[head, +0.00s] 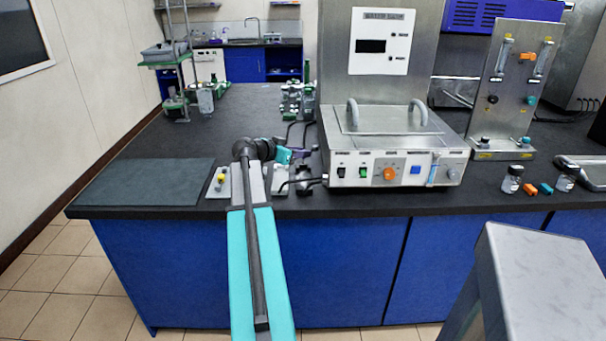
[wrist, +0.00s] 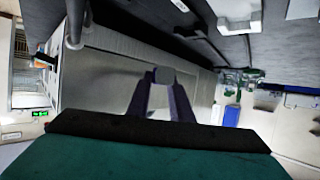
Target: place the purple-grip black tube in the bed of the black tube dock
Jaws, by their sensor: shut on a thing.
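My gripper (head: 289,155) is over the bench, just left of the silver control unit, at the end of my turquoise arm. A small purple piece (head: 299,152) shows at its tip, which fits the grip of the black tube. In the wrist view, the two dark fingers (wrist: 162,98) close around a small grey-black round end (wrist: 163,76). The rest of the tube cannot be made out. Pale plates with dark fittings lie below the gripper; the dark fitting on the right (head: 305,180) may be the black tube dock. Its bed is too small and covered to judge.
The silver control unit (head: 395,150) stands close on the right, with black tubing at its left side. A plate with a yellow piece (head: 221,182) lies left of my arm. A dark mat (head: 145,182) covers the bench's left end.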

